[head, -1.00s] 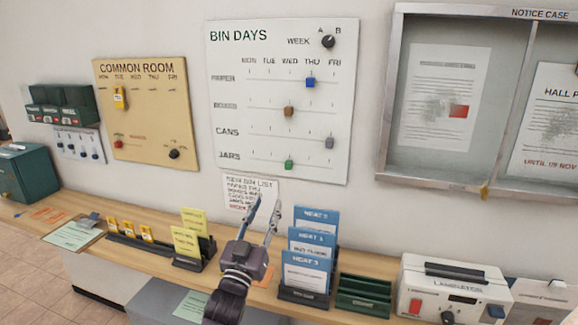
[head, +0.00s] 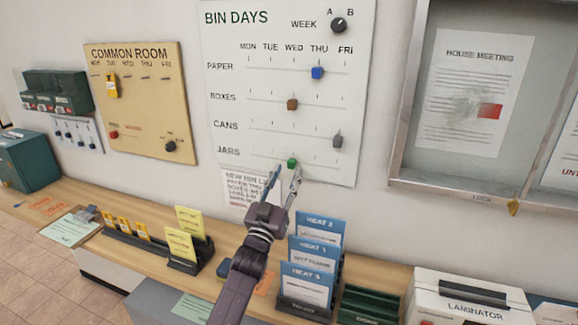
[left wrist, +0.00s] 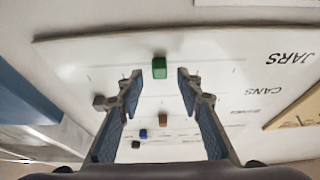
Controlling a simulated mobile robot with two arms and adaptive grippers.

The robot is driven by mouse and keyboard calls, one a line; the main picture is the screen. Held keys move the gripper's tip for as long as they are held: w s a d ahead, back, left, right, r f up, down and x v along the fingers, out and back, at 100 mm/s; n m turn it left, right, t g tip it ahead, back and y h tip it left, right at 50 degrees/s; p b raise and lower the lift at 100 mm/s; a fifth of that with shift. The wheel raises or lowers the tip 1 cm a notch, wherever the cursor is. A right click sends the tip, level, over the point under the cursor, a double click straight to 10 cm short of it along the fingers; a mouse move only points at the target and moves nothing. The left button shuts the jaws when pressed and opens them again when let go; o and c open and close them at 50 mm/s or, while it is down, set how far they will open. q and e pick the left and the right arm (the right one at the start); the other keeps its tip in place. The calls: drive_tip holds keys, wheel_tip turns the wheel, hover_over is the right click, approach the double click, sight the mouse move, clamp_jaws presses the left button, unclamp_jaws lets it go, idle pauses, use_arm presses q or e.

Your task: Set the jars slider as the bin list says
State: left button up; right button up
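The green jars slider (head: 292,162) sits on the lowest row of the white BIN DAYS board (head: 222,90), roughly under WED. In the left wrist view the same green slider (left wrist: 159,67) shows between the fingertips, with a gap on each side. My left gripper (head: 286,173) is open and empty, at the board's lower edge by the slider. It also shows in the left wrist view (left wrist: 159,82). The bin list (head: 238,188) hangs below the board, partly hidden by the left gripper; its jars line is not legible. My right gripper is not in view.
Above are the grey cans slider (head: 337,141), brown boxes slider (head: 293,105), blue paper slider (head: 317,73) and week knob (head: 339,25). Blue leaflets (head: 308,285) and yellow cards (head: 180,245) stand on the wooden shelf below, beside the left arm.

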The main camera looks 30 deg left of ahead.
sight(292, 164)
use_arm(q)
drive_tip(key=shift+w+a+r, duration=0.15)
drive_tip(key=shift+w+r, duration=0.05)
drive_tip(key=shift+w, duration=0.8)
drive_tip(key=shift+r, duration=0.15)
drive_tip(key=shift+w+a, duration=0.1)
drive_tip(key=c, duration=0.8)
clamp_jaws()
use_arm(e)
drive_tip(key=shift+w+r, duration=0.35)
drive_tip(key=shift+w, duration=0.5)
